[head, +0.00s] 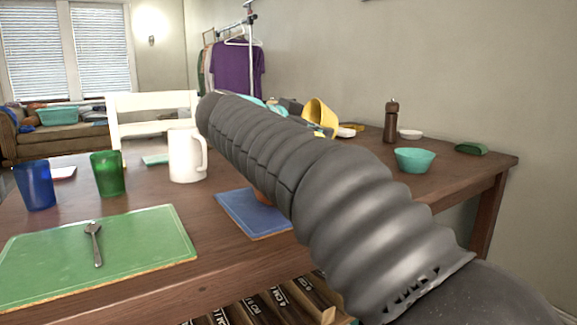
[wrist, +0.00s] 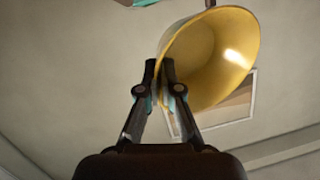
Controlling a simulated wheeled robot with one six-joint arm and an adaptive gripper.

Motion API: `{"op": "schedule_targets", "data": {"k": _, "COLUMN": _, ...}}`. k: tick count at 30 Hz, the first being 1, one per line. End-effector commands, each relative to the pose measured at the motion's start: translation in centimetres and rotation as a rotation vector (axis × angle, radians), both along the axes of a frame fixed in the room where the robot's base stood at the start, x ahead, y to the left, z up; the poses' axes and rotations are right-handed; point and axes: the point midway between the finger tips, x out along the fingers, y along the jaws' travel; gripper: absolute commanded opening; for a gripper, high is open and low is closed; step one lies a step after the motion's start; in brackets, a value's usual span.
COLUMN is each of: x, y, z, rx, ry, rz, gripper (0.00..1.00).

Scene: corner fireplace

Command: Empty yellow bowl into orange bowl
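The yellow bowl (head: 319,114) is tilted on its side above the far part of the table, partly behind my arm. In the wrist view, my gripper (wrist: 159,68) is shut on the wall of the yellow bowl (wrist: 222,55) near its rim. The part of its inside that shows there looks smooth and bare.

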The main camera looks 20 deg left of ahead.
Motion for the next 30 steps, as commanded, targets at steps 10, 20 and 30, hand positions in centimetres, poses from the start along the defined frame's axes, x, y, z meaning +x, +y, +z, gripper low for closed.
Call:
{"op": "schedule_targets", "data": {"k": 10, "x": 0.9, "y": -1.2, "z": -0.9, "rx": 0.192, "ry": 0.138, "rz": 0.005, "gripper": 0.0}}
{"op": "schedule_targets", "data": {"k": 20, "x": 1.5, "y": -1.9, "z": -1.3, "rx": 0.369, "ry": 0.269, "rz": 0.009, "gripper": 0.0}}
{"op": "schedule_targets", "data": {"k": 30, "x": 2.4, "y": -3.3, "z": -0.8, "rx": 0.545, "ry": 0.396, "rz": 0.01, "gripper": 0.0}}
